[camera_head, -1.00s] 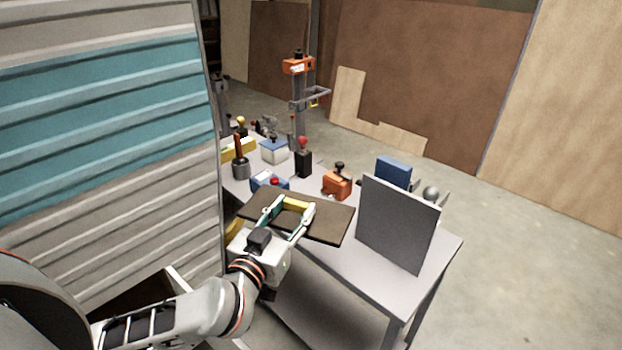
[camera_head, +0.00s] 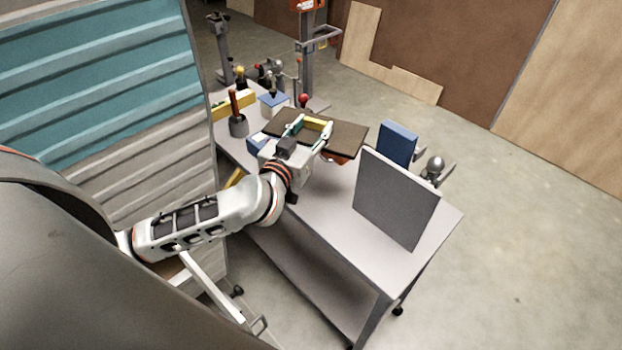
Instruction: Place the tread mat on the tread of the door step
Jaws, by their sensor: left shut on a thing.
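The tread mat (camera_head: 347,136) is a flat, dark brown board. It is held nearly level above the workbench. My left gripper (camera_head: 312,128) is shut on it, with a yellow piece showing between the fingers; the exact grip is hard to see. A pale metal frame (camera_head: 212,286) with a small dark foot shows low beside the camper wall; I cannot tell whether it is the door step. No tread shows clearly. My right gripper is not in view.
The grey workbench (camera_head: 395,265) carries an upright grey panel (camera_head: 396,197), a blue block (camera_head: 397,144), a dark pot (camera_head: 238,125) and several tools. The ribbed camper wall (camera_head: 100,95) stands at left. Concrete floor (camera_head: 520,240) is clear at right.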

